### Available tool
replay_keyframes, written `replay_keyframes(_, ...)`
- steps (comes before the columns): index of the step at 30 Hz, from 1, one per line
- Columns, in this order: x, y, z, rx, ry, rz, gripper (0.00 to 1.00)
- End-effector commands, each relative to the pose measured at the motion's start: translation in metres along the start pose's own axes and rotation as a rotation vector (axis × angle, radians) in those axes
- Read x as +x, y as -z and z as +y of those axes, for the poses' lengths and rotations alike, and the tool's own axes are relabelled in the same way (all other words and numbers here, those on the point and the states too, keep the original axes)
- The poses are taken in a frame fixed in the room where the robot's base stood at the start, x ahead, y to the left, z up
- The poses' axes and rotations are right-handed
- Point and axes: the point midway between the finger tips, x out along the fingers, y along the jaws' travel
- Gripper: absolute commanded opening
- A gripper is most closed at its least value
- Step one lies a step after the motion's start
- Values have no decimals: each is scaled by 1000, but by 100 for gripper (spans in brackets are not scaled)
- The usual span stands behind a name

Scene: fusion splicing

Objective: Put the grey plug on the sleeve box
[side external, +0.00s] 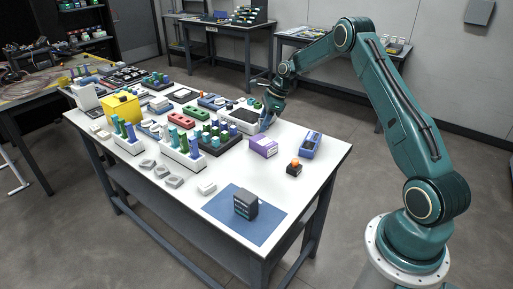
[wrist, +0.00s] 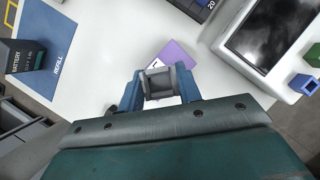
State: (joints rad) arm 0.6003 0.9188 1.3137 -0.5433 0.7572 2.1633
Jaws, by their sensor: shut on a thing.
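My gripper (wrist: 160,87) is shut on the grey plug (wrist: 160,82), a small squarish grey piece with a raised rim, held between the blue fingers. In the side view my gripper (side external: 268,119) is over the back right of the table, and the plug cannot be made out there. A purple box (side external: 263,146) with a pale label, which I take as the sleeve box, lies on the white table in front of my gripper. In the wrist view the purple box (wrist: 179,53) shows beyond the plug, partly hidden by it. The plug looks apart from the box.
A grey-white device with a dark screen (wrist: 265,35) is close beside my gripper. A blue tray (side external: 311,145) and an orange-topped dark item (side external: 294,168) stand right of the box. A dark battery (side external: 245,204) sits on a blue mat (side external: 223,209). Racks crowd the table's left.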

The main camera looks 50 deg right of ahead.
Motion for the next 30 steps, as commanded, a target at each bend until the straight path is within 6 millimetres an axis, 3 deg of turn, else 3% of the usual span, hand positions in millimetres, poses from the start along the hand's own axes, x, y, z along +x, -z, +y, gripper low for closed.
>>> replay_keyframes(8,4,2,0,-1,0,-1,13)
replay_keyframes(20,40,16,0,0,0,-1,13)
replay_keyframes(30,42,17,0,0,1,0,13)
